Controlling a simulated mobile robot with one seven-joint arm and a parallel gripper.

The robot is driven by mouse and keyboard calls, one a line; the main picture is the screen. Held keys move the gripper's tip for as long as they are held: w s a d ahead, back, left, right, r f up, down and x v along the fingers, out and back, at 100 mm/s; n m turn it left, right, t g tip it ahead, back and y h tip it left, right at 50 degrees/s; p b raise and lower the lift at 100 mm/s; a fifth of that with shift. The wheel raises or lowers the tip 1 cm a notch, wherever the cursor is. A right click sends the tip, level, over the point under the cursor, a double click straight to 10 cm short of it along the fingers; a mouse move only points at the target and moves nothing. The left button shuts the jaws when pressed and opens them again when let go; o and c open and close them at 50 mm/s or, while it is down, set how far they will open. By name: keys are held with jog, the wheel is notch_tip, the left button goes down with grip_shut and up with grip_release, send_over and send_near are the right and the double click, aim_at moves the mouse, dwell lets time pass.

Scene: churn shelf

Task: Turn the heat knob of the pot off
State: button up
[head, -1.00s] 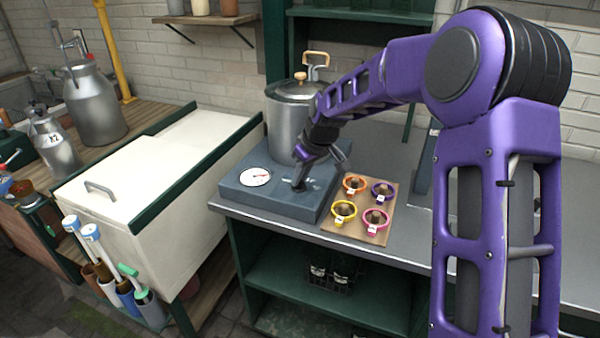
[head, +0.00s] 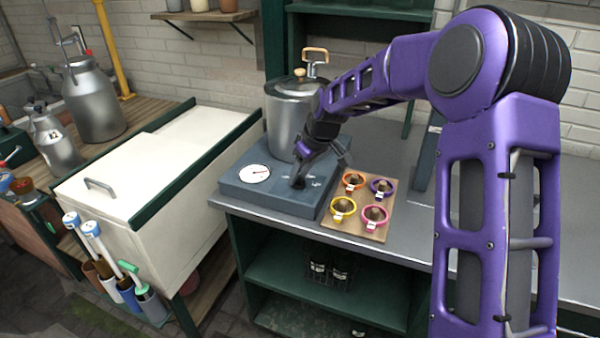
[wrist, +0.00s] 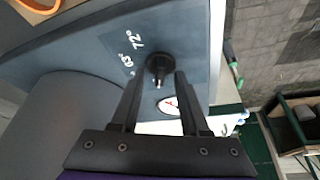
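The pot (head: 285,122) is a tall grey metal vessel with a lid, standing on a blue-grey heater base (head: 240,187). The black heat knob (wrist: 159,66) is on the base's face, beside printed 63° and 72° marks. In the head view the knob (head: 297,182) shows just below my gripper (head: 305,165). In the wrist view my gripper (wrist: 160,82) is open, its two dark fingers apart on either side of the knob. I cannot tell whether either finger touches it. A round white dial (head: 255,173) is at the base's left.
A wooden board (head: 350,228) with several coloured rings is right of the base, close to my arm. A white chest (head: 150,165) stands to the left. The grey counter (head: 400,165) behind the board is mostly clear.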

jog(key=p+v, duration=0.1)
jog(key=v, duration=1.6)
jog(key=shift+r, duration=0.15)
jog(key=shift+d, duration=0.2)
